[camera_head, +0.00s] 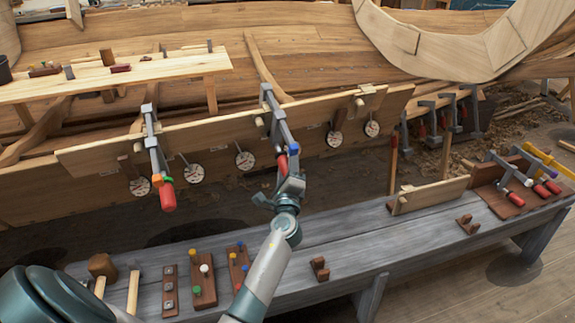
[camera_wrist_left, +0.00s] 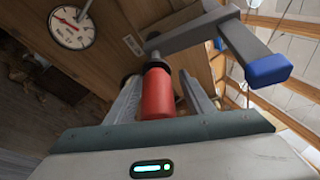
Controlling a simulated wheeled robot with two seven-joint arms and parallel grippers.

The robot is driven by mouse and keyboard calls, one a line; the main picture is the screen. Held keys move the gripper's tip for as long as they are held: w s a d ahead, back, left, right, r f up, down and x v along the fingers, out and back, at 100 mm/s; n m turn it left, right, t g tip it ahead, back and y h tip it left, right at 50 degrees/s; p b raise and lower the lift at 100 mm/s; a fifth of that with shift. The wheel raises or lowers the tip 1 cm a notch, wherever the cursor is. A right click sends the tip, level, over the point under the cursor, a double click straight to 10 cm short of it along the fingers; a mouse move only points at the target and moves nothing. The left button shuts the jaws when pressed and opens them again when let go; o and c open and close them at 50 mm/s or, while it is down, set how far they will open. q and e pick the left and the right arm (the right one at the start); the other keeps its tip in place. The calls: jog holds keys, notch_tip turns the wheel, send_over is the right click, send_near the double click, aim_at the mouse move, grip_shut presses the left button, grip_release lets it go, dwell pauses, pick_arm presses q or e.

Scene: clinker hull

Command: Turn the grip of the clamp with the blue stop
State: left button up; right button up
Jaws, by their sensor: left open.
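The clamp with the blue stop (camera_head: 277,118) hangs on the hull plank, near the middle of the head view. Its blue stop (camera_head: 293,149) sits at the lower end of the bar and also shows large in the left wrist view (camera_wrist_left: 268,70). Its red grip (camera_head: 281,163) is just above my left gripper (camera_head: 288,184). In the left wrist view, the red grip (camera_wrist_left: 158,94) stands between my two fingers, one on each side. The fingers are open, and a gap shows at the right finger; contact on the left is unclear. My right gripper is not in view.
Another clamp (camera_head: 154,145) with an orange and green stop and red grip (camera_head: 167,197) hangs to the left. Several round dials (camera_head: 244,160) hang along the plank. A grey bench (camera_head: 345,240) in front carries pegged blocks, mallets and more clamps (camera_head: 515,180).

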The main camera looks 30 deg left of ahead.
pick_arm(q)
jog(key=shift+s+d, duration=0.1)
jog(key=b+v, duration=0.3)
jog(key=v, duration=1.4)
jog(key=shift+b, duration=0.3)
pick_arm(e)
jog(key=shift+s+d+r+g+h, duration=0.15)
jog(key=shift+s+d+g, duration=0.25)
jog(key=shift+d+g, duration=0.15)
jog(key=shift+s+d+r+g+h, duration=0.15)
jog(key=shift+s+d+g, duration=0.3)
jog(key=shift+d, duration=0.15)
pick_arm(q)
jog(key=shift+s, duration=0.1)
